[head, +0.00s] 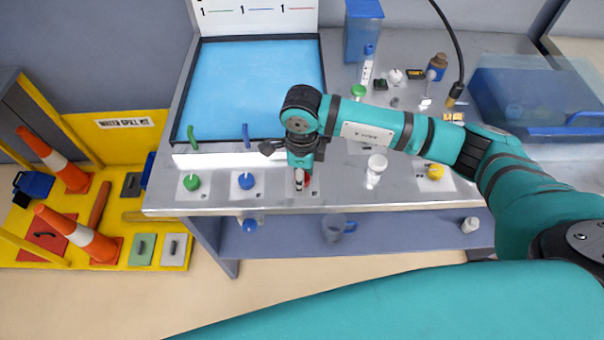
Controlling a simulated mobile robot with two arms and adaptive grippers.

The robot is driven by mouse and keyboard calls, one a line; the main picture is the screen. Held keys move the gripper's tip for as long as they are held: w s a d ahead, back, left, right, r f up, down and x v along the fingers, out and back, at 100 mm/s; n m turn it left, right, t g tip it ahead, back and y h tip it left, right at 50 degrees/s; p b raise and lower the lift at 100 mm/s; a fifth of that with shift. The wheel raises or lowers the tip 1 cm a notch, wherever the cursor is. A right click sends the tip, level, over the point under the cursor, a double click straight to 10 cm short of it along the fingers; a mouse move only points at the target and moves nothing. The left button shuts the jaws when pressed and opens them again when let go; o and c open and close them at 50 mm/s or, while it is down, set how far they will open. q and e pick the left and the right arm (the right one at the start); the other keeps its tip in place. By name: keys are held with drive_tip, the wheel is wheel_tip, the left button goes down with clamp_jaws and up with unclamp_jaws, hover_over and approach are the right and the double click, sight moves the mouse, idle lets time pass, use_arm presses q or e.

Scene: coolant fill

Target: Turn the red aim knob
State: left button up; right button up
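The red aim knob (308,181) is at the front edge of the metal bench, on the right of a row with a green knob (192,182) and a blue knob (246,181). Only a little of its red shows. My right gripper (299,182) points down at the red knob from above and covers most of it. Its fingertips are small and overlap the knob in this view, so I cannot tell whether they are shut on it. My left gripper is not in view.
A blue-floored tray (255,85) lies behind the knobs. A yellow spill-kit platform with orange cones (75,235) is at the left.

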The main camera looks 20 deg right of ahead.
drive_tip(key=n+b, duration=0.5)
drive_tip(key=b, duration=0.3)
drive_tip(key=shift+f, duration=0.2)
drive_tip(key=shift+r+n+b, duration=0.25)
drive_tip(key=shift+n+b, duration=0.95)
drive_tip(key=shift+b, duration=0.25)
drive_tip(key=o, duration=1.1)
drive_tip(key=shift+o, duration=0.2)
wheel_tip(320, 180, up, 12)
